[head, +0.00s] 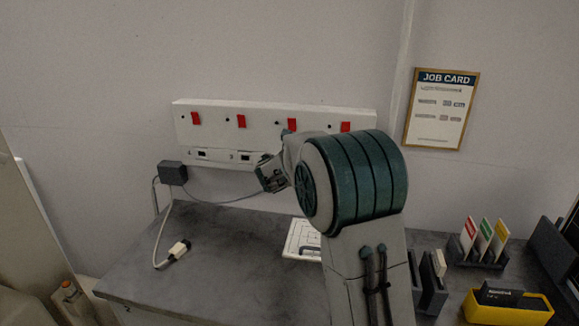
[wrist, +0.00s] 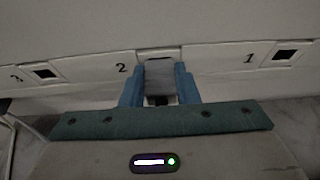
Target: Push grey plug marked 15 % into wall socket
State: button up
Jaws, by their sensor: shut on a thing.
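My gripper (head: 270,176) is shut on a grey plug (wrist: 158,78), its blue fingers on either side of it in the wrist view. The plug sits right at the socket marked 2 and covers its opening. I cannot tell how far in it is, and no 15 % marking is legible. The white wall socket panel (head: 275,112) has several red switches along its top. Its sockets marked 1 (wrist: 285,54) and 3 (wrist: 45,73) are empty. In the head view my arm hides the panel's lower right part.
A dark box (head: 172,172) left of the panel has a cable running toward my gripper. A pale plug (head: 179,249) on a cord lies on the grey worktop (head: 215,285).

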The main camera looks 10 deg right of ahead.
jog(key=o, duration=1)
jog(key=shift+w+d, duration=0.1)
jog(key=shift+w, duration=0.05)
jog(key=shift+o, duration=0.2)
jog(key=b+v, duration=0.1)
jog(key=v, duration=1.3)
